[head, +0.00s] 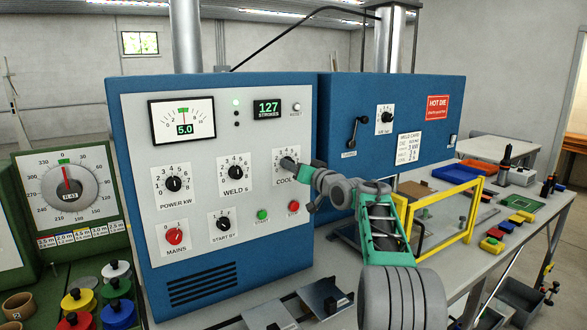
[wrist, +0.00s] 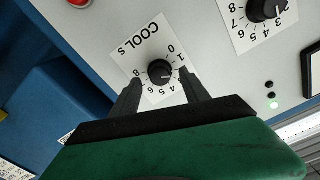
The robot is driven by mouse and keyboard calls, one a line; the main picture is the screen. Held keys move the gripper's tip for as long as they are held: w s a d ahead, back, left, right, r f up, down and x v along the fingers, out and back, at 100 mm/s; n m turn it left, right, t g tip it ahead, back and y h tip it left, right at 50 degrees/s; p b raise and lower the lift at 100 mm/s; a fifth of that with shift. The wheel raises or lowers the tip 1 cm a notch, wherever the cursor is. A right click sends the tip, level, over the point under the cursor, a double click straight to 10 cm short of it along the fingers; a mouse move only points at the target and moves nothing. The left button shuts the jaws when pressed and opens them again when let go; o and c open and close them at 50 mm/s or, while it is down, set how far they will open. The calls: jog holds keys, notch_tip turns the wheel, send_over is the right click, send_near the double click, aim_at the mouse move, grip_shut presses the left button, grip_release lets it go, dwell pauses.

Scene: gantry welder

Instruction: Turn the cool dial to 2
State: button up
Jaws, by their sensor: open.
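The cool dial (wrist: 160,71) is a round black knob on a white scale plate marked COOL s. In the wrist view it sits between the two dark fingertips of my gripper (wrist: 159,80). The fingers are apart, one on each side of the knob; I cannot tell whether either touches it. A small light mark shows on the knob toward the 1–2 side of the scale, but its exact reading is unclear. In the head view my gripper (head: 291,164) covers the knob, and part of the cool plate (head: 284,155) shows around it.
The weld dial (head: 236,172) and power dial (head: 173,184) are to the left on the same panel. Green start (head: 262,214) and red stop (head: 293,206) buttons are below. A yellow frame (head: 440,225) stands on the bench to the right.

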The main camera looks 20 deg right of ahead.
jog(key=s+d+b, duration=0.1)
jog(key=s+b, duration=0.1)
jog(key=s, duration=0.4)
jog(key=shift+s, duration=0.2)
jog(key=s+a+f+g+h, duration=0.1)
jog(key=s+a+f+g, duration=0.4)
jog(key=a, duration=0.4)
jog(key=s+a+f+n+g+h, duration=0.15)
jog(key=s+a+f, duration=0.25)
jog(key=s+f, duration=0.4)
jog(key=s+a+f+g, duration=0.35)
jog(key=s+f, duration=0.25)
jog(key=s, duration=0.3)
jog(key=s+a+f+g, duration=0.1)
jog(key=s+f, duration=0.4)
jog(key=s, duration=0.4)
jog(key=s+a+f+g, duration=0.1)
jog(key=s+f+g, duration=0.1)
jog(key=s+f, duration=0.3)
jog(key=s+h, duration=0.1)
jog(key=s, duration=0.3)
jog(key=shift+f+n+g, duration=0.3)
jog(key=shift+f+n, duration=0.05)
jog(key=shift+s+a, duration=0.1)
